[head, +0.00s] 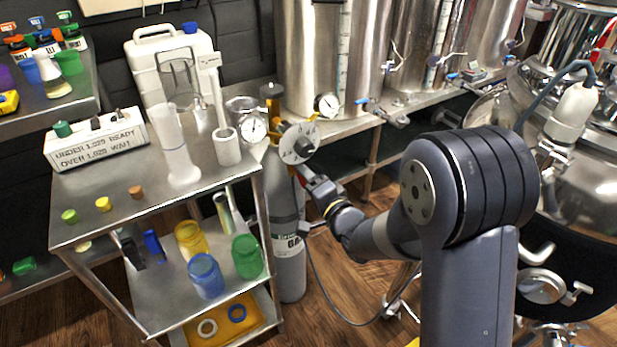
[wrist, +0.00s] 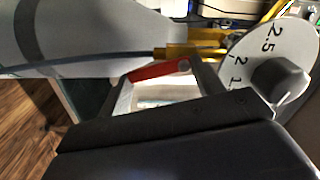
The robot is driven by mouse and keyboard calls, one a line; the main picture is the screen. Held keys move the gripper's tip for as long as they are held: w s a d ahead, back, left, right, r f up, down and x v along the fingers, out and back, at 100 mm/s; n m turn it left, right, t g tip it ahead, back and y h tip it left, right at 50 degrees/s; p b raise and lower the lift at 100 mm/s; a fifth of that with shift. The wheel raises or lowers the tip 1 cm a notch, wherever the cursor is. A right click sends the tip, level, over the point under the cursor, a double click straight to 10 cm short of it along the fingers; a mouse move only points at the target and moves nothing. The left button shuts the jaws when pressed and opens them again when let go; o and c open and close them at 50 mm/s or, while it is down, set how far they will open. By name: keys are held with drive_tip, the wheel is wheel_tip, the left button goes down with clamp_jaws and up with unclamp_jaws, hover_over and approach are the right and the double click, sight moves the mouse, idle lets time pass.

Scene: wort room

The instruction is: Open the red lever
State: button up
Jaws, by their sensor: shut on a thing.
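The red lever (wrist: 158,71) shows in the wrist view as a short red bar with a pale end at its right. My gripper (wrist: 162,84) has a finger on each side of it and is shut on it. In the head view my gripper (head: 308,178) reaches left to the top of the grey gas cylinder (head: 288,225), just below a round numbered dial (head: 299,143). The lever is too small and covered to make out clearly there. In the wrist view the dial (wrist: 270,75) with its dark knob is close on the right, and yellow fittings lie behind the lever.
A metal cart (head: 125,180) with a clear cylinder, beakers and coloured jars stands left of the gas cylinder. A pressure gauge (head: 254,128) sits beside the dial. A thin hose (head: 325,295) loops down to the right. Steel tanks (head: 310,60) stand behind. Wood floor shows below.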

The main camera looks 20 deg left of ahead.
drive_tip(key=shift+a+m, duration=0.1)
drive_tip(key=shift+m, duration=0.5)
drive_tip(key=shift+s+f, duration=0.1)
drive_tip(key=o, duration=1)
drive_tip(key=p+v, duration=0.1)
drive_tip(key=v, duration=0.9)
drive_tip(key=shift+s+d, duration=0.2)
drive_tip(key=shift+d, duration=0.1)
drive_tip(key=b+x, duration=0.1)
drive_tip(key=x, duration=0.9)
drive_tip(key=shift+w+a, duration=0.25)
drive_tip(key=shift+a, duration=0.05)
